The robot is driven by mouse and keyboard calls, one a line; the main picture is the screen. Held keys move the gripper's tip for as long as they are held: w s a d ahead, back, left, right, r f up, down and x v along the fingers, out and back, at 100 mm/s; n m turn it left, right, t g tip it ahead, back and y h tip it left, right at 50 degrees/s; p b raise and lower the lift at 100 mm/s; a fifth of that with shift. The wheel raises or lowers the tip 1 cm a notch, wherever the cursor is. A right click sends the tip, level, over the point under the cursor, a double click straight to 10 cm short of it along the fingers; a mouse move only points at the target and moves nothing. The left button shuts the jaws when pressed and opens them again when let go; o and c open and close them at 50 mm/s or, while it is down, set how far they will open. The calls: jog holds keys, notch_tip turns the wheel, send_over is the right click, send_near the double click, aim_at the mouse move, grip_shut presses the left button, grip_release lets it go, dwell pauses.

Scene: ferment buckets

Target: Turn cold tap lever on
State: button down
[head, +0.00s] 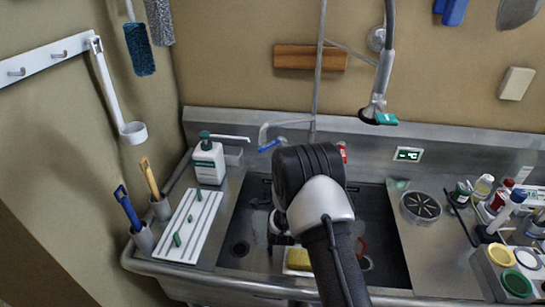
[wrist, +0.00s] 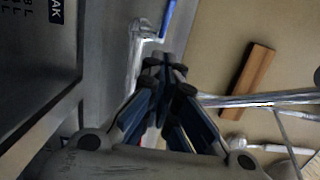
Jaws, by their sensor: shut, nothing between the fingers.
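The cold tap lever is a blue handle (head: 269,145) on the left side of the steel tap (head: 290,124) at the back of the sink. In the wrist view the blue lever (wrist: 168,17) shows at the top, beyond my fingertips and apart from them. My gripper (wrist: 165,63) is shut and empty, its tips close together beside the steel tap pipe. In the head view my arm's dark wrist hides the gripper and part of the tap. A red lever (head: 342,152) shows just right of my arm.
The steel sink (head: 240,215) lies below, with a yellow sponge (head: 299,259) in it. A white soap bottle (head: 208,160) and a white rack (head: 187,225) stand left. A spray hose (head: 384,75) hangs at right. Bottles (head: 483,187) crowd the far right.

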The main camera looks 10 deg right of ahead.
aim_at(266, 150)
jog(key=w, duration=0.3)
jog(key=w+b, duration=0.1)
jog(key=w, duration=0.2)
jog(key=w+a, duration=0.1)
jog(key=w, duration=0.2)
jog(key=shift+a+b, duration=0.1)
jog(key=shift+b, duration=0.2)
jog(key=shift+a, duration=0.1)
jog(key=w+a+b, duration=0.1)
jog(key=a+b, duration=0.1)
jog(key=b, duration=0.2)
jog(key=shift+w, duration=0.3)
